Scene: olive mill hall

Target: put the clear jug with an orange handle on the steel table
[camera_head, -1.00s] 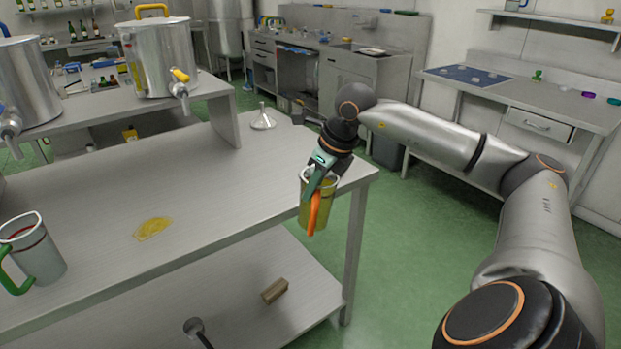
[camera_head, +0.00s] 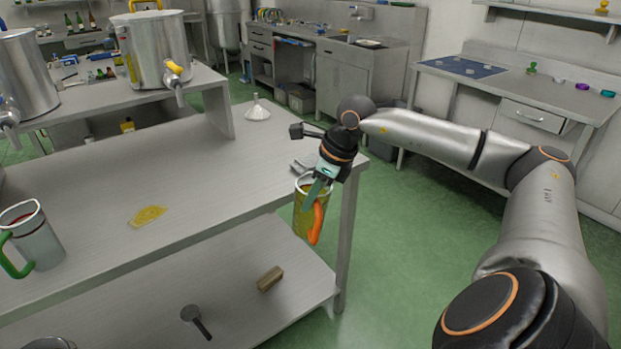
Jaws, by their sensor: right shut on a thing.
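The clear jug with an orange handle (camera_head: 302,214) holds yellow-green liquid and hangs at the right front corner of the steel table (camera_head: 190,170), roughly upright. My right gripper (camera_head: 318,190) is shut on this jug at its handle side. The jug appears in front of the table's edge, over the floor rather than over the top. My left gripper is not in view.
A jug with a green handle (camera_head: 38,240) stands at the table's left. The lower shelf holds a wooden block (camera_head: 270,278) and a dark-handled tool (camera_head: 192,315).

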